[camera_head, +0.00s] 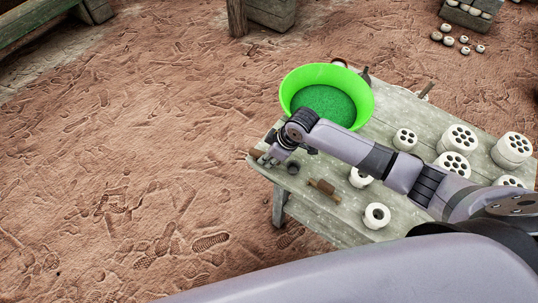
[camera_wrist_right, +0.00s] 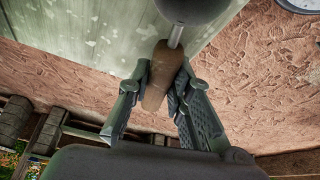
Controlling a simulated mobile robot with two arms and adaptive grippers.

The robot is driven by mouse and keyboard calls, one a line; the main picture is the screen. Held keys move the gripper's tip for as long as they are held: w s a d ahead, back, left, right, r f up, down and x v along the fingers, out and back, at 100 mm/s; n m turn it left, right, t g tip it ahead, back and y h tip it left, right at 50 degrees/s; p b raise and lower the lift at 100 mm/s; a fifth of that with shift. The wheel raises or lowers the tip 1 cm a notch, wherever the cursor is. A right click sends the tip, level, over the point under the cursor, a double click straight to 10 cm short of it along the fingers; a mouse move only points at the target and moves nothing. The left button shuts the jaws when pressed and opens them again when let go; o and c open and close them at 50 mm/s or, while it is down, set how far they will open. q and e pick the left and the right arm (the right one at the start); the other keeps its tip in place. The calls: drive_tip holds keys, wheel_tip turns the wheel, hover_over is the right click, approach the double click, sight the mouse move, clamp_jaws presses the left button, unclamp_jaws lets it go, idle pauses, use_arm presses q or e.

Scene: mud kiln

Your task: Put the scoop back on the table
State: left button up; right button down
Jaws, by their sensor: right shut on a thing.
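The scoop (camera_wrist_right: 159,76) has a brown handle, a metal shaft and a dark rounded head, which the top edge of the right wrist view cuts off. My right gripper (camera_wrist_right: 157,92) is shut on its handle. In the head view my right gripper (camera_head: 267,159) is at the near left corner of the grey-green wooden table (camera_head: 345,226). The brown handle end (camera_head: 255,153) shows beside it; my arm hides much of the rest. The table (camera_wrist_right: 85,30) lies beyond the scoop in the wrist view. I cannot tell whether the scoop touches it. My left gripper is not in view.
A bright green bowl (camera_head: 358,89) with green contents stands behind my arm. A dark ring (camera_head: 293,168), a brown wooden tool (camera_head: 322,187) and several white cylinders with holes (camera_head: 377,215) stand or lie on the table. The left ground is open.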

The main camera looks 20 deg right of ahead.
drive_tip(key=shift+f, duration=0.1)
drive_tip(key=c, duration=1.4)
unclamp_jaws()
drive_tip(key=shift+o, duration=0.5)
drive_tip(key=o, duration=0.5)
drive_tip(key=shift+r+p, duration=3.05)
drive_tip(key=shift+p, duration=0.4)
drive_tip(key=shift+f, duration=0.1)
